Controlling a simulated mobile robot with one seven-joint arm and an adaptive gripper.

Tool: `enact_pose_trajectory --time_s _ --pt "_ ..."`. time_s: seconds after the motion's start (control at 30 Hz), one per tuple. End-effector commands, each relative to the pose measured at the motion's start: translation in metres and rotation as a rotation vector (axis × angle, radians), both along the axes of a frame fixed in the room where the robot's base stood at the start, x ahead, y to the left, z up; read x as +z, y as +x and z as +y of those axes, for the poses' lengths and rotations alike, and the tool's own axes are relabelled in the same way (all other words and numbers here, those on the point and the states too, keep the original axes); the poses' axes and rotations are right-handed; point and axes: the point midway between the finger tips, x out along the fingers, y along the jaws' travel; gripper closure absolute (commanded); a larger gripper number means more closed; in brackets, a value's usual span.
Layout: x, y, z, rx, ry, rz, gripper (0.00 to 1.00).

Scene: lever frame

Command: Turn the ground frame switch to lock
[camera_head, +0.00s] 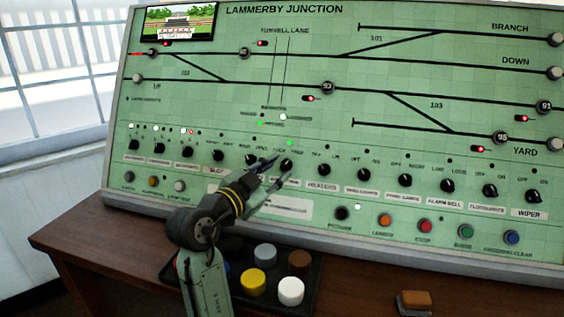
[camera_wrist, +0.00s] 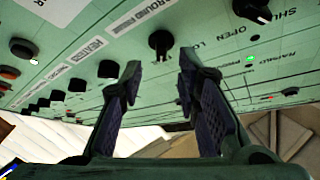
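The ground frame switch (camera_head: 287,165) is a black rotary knob in the panel's row of knobs, partly behind my fingers in the head view. I see no contact.
The heaters knob (camera_head: 323,170) and another knob (camera_head: 250,160) flank the switch closely. A green light (camera_head: 289,142) glows above it. Coloured push buttons (camera_head: 424,226) line the panel's lower edge. A black tray (camera_head: 312,272) with coloured round pieces sits on the brown desk (camera_head: 358,290).

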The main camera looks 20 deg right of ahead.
Motion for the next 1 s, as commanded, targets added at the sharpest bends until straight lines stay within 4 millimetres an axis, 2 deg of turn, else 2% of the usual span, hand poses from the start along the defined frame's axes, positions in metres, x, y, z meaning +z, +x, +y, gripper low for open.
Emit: enact_pose_trajectory --time_s 0.03,0.2,0.57,1.0 --pt "0.002 0.004 -0.008 -0.002 0.0 0.001 0.7" --pt "0.001 0.016 -0.022 -0.001 0.0 -0.001 0.7" --pt "0.0 0.019 -0.025 0.003 -0.001 -0.002 0.7" --pt "0.0 0.018 -0.026 0.0 0.001 -0.001 0.99"
